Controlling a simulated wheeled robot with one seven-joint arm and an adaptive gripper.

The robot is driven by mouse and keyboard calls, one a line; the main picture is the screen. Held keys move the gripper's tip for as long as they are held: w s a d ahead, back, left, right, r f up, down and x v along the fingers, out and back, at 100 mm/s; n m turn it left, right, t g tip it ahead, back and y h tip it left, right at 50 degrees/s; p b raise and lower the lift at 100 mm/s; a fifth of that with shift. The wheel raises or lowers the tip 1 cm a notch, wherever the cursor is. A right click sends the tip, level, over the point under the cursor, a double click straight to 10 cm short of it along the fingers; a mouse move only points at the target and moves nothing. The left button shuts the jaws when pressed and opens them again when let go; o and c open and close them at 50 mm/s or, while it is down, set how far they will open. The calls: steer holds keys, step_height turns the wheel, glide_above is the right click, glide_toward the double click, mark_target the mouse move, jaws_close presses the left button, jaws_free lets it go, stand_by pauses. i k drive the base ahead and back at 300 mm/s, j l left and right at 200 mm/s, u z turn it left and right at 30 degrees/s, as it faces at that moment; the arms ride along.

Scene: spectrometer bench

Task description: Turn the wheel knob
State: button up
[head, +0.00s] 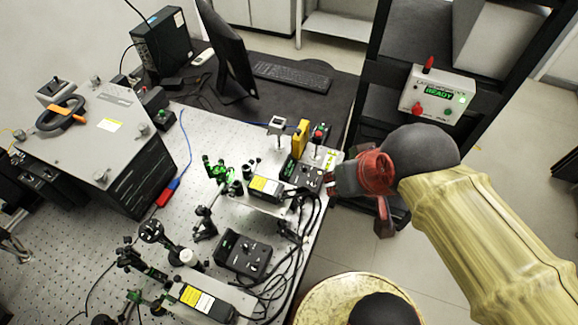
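My gripper (344,181) is at the right edge of the optical table (318,228), pointing left towards the bench devices. Its red and dark parts show from behind, and its fingertips are not clear. A small device with a red knob (320,131) stands just up and left of my gripper. A black box with small dark knobs (302,174) lies to the left of my gripper, close to it in the picture. I cannot tell which part is the wheel knob, nor whether my gripper touches anything.
Several optical mounts and black cables crowd the table's right side. A large grey box (122,150) stands at the left. A monitor (222,50) and keyboard (290,73) are behind. A white control box with a green READY display (438,94) sits on the dark rack at right.

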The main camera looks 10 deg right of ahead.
mark_target(147, 226)
steer(key=u, duration=1.7)
